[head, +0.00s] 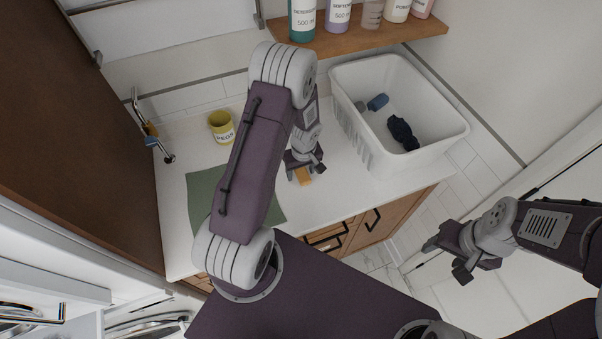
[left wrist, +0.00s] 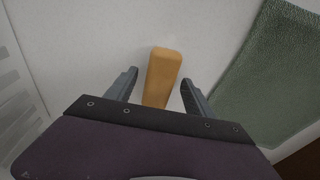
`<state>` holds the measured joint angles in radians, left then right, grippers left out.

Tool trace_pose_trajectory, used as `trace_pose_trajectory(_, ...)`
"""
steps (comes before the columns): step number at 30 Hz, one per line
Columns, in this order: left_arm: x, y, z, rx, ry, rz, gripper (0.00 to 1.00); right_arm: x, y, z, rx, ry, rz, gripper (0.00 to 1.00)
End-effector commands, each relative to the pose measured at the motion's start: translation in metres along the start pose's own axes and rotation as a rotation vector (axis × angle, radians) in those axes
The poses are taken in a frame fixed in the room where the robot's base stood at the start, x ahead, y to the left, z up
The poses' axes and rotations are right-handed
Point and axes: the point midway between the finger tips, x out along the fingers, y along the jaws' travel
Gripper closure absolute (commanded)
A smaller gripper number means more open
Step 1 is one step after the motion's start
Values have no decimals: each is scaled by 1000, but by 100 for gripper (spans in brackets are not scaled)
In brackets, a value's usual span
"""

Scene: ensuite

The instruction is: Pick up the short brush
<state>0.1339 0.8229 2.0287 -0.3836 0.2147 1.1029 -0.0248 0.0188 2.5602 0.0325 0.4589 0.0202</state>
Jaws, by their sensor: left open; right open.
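The short brush (left wrist: 162,75) shows as an orange-tan wooden block on the white counter in the left wrist view. It also shows in the head view (head: 303,176), partly covered by my left gripper. My left gripper (left wrist: 158,84) is open, with one finger on each side of the wooden piece and gaps on both sides. The near end of the piece is hidden by the gripper body. In the head view my left gripper (head: 304,172) points down at the counter near its front edge. My right gripper (head: 447,258) is open and empty, off the counter to the right.
A green cloth (head: 203,190) lies left of the brush on the white counter (head: 176,213). A white bin (head: 440,133) with dark items stands to the right. A yellow pegs cup (head: 221,127) stands at the back left. A wooden shelf (head: 345,42) holds several bottles.

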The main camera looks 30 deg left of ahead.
Motion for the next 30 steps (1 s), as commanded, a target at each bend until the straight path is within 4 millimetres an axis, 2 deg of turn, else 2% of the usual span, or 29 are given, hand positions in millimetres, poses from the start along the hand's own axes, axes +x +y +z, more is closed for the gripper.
trace_pose_trajectory(30, 4, 0, 1, 1, 0, 0, 38, 9, 0, 1, 0, 0, 0, 42)
